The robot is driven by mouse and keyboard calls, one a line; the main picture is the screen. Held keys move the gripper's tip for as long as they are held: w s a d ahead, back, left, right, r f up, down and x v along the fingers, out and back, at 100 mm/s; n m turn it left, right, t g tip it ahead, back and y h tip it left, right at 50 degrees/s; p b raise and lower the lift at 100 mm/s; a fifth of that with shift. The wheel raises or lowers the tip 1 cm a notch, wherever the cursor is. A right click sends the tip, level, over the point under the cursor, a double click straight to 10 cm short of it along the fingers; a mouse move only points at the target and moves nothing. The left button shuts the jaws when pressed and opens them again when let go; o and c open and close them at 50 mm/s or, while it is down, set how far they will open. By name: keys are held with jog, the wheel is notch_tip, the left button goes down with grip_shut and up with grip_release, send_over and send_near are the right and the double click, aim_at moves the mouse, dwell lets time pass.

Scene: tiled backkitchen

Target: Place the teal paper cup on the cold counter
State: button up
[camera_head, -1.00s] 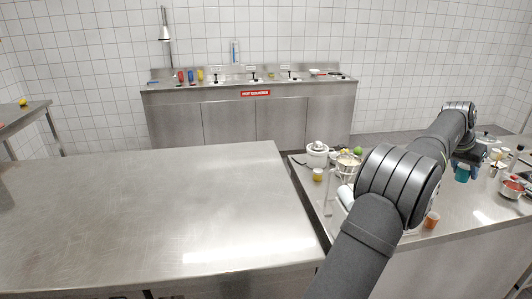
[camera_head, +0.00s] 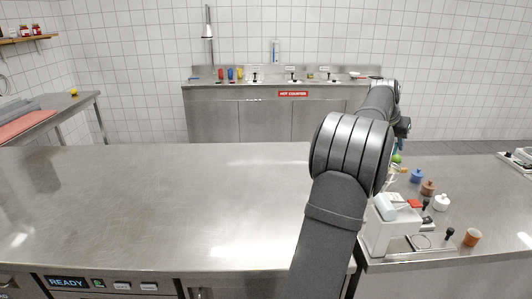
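My gripper (camera_head: 402,128) is at the far end of my arm, above the far part of the right-hand counter. It is small and dark, and my own arm partly covers it. A small teal patch, which may be the teal paper cup, shows just below it. I cannot tell whether the fingers are open or shut on it. No surface in view carries a readable cold counter sign. The back counter (camera_head: 240,118) bears a red sign reading HOT COUNTER (camera_head: 293,94).
The wide steel worktop (camera_head: 150,200) in front is bare, with a READY panel (camera_head: 66,283) on its front. The right-hand counter (camera_head: 490,215) holds a white machine (camera_head: 390,228), an orange cup (camera_head: 472,237), and blue (camera_head: 416,176), brown (camera_head: 427,188) and white (camera_head: 441,203) pots. A side table stands left.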

jog(key=w+a+n+t+y, duration=0.1)
jog(key=w+a+n+y, duration=0.2)
jog(key=a, duration=1.8)
jog(key=w+a+n+t, duration=0.15)
jog(key=a+n, duration=0.25)
jog(key=a, duration=1.7)
jog(key=s+a+n+y, duration=0.15)
jog(key=s+a, duration=0.25)
jog(key=a, duration=0.4)
jog(key=s+a+f+n+y, duration=0.1)
jog(key=s+a+n, duration=0.15)
jog(key=a, duration=0.65)
jog(key=s+a+n+y, duration=0.1)
jog(key=s+a, duration=0.4)
jog(key=a, duration=0.3)
notch_tip(320, 180, down, 11)
jog(key=a+f, duration=0.2)
jog(key=a, duration=0.2)
jog(key=a+f, duration=0.2)
jog(key=a, duration=0.1)
jog(key=a+f, duration=0.3)
jog(key=a, duration=0.1)
jog(key=shift+a, duration=0.3)
jog(key=shift+a+f, duration=0.1)
jog(key=shift+f, duration=1.9)
jog(key=shift+f, duration=0.2)
